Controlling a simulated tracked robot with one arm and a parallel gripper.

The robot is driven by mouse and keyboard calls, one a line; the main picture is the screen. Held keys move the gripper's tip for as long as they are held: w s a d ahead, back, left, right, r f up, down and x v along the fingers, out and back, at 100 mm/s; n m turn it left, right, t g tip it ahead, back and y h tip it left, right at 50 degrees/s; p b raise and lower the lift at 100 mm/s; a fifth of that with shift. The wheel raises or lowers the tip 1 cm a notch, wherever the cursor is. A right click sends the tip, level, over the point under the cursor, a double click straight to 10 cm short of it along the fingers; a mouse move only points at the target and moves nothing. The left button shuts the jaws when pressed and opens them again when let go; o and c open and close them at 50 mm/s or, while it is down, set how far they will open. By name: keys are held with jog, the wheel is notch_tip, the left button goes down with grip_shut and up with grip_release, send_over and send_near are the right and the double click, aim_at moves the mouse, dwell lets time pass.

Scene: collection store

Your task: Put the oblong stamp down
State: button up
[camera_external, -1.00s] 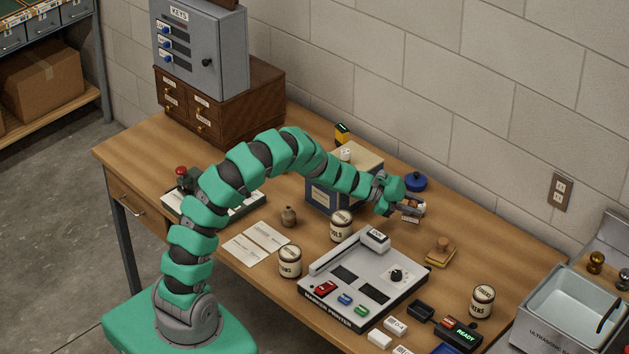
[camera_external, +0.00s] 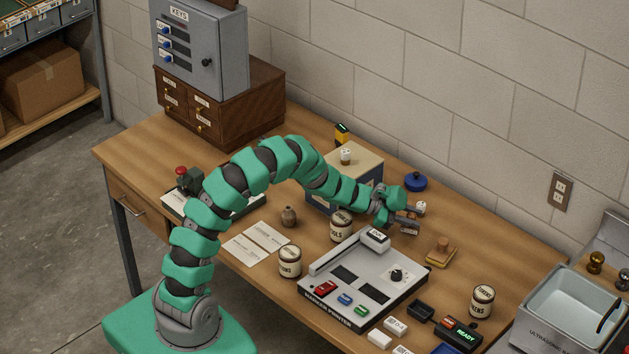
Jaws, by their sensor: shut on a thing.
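A small white thing (camera_external: 421,207) shows just beyond the fingers.
The label printer (camera_external: 363,280) is in front, and a labelled tin (camera_external: 341,225) is left. A blue round thing (camera_external: 415,182) and a blue box (camera_external: 345,180) stand behind. Bare desk lies toward the wall.

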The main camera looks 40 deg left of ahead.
jog(key=shift+s+f, duration=0.1)
jog(key=shift+f, duration=0.2)
jog(key=o, duration=0.9)
jog(key=shift+o, duration=0.4)
jog(key=shift+f, duration=0.1)
jog(key=s+a+r+p, duration=0.2)
jog(key=a+r, duration=0.1)
jog(key=r, duration=0.7)
jog(key=shift+s+a+r+p, duration=0.2)
jog(key=shift+s+a+p, duration=0.1)
jog(key=shift+s+p, duration=0.1)
